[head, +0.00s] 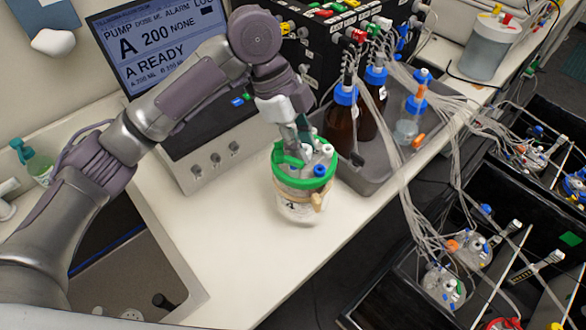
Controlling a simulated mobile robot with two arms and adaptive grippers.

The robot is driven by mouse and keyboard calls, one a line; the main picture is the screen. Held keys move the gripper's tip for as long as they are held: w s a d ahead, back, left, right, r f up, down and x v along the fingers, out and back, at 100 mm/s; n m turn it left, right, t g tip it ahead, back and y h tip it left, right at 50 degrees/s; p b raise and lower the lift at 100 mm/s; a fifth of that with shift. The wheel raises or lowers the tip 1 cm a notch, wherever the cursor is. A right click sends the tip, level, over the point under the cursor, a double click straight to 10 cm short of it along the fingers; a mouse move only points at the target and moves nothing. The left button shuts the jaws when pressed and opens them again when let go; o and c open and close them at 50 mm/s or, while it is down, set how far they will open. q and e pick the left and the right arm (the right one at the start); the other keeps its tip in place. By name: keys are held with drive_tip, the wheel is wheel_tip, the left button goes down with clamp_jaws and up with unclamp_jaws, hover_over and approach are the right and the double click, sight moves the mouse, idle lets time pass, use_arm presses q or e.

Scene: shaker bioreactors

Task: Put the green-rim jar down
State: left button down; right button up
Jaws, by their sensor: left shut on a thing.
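The green-rim jar (302,206) is a clear vessel with a bright green ring, several pale ports on its lid and a label with a dark letter. It is at the middle of the head view, over the white counter (240,240) near its front edge, and looks upright. My left gripper (296,150) comes down from above and is shut on the jar at its lid. The fingertips are partly hidden by the ports and rim. I cannot tell whether the jar's base touches the counter. My right gripper is not in view.
A grey tray (375,181) with brown blue-capped bottles (341,118) and a clear bottle (408,127) stands just right of the jar. A pump with a screen (160,45) stands behind. A sink (135,265) is at left. Shaker bays with tubed vessels (442,285) lie at right.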

use_arm(q)
wheel_tip(320, 180, down, 6)
drive_tip(key=shift+r+p, duration=0.15)
drive_tip(key=shift+p, duration=0.4)
drive_tip(key=c, duration=0.9)
unclamp_jaws()
drive_tip(key=b+v, duration=0.3)
drive_tip(key=v, duration=0.7)
drive_tip(key=shift+a+r, duration=0.1)
drive_tip(key=shift+r, duration=0.05)
drive_tip(key=shift+v, duration=0.8)
